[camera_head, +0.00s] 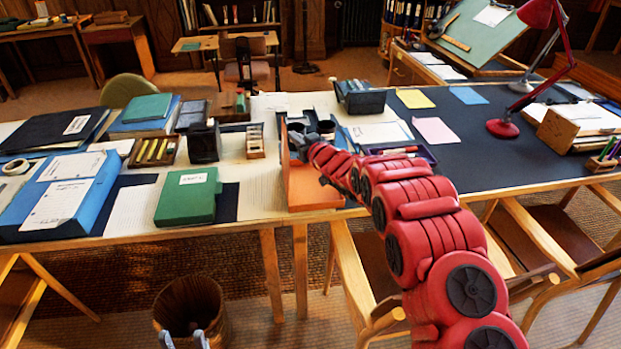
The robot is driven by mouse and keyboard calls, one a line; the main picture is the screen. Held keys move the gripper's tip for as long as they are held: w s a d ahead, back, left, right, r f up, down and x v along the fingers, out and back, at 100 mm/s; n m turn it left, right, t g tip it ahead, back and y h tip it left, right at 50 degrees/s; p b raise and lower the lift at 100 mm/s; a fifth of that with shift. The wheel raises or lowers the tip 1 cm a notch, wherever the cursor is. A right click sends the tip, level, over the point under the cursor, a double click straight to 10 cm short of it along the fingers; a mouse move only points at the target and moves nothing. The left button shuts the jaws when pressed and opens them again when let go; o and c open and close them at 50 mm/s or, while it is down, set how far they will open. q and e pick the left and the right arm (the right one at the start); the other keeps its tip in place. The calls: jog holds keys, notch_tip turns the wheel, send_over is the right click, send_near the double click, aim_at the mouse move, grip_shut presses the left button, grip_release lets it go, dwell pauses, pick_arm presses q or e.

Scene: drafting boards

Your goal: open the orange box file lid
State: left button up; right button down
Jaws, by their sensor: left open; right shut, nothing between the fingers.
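The orange box file (314,196) lies near the front edge of the table, just right of the middle-left papers. A narrow orange panel (285,160) stands up along its left side and looks like its lid, raised on edge. My red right arm reaches in from the lower right. My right gripper (312,133), dark grey, is over the back part of the box file, right of the panel, and is shut and empty. Whether it touches the panel I cannot tell. The arm and gripper hide much of the box. My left gripper (184,340) is open and empty at the bottom edge, low before the table.
A green box file (187,203) and a blue one (60,196) lie left. A small wooden block holder (255,141) and black pot (204,143) stand near the panel. A purple tray (422,152) lies right. A wastebasket (188,300) and chairs stand before the table.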

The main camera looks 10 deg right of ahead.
jog(key=shift+a+r, duration=0.1)
jog(key=shift+a, duration=0.4)
jog(key=shift+a, duration=1.65)
jog(key=shift+r, duration=0.1)
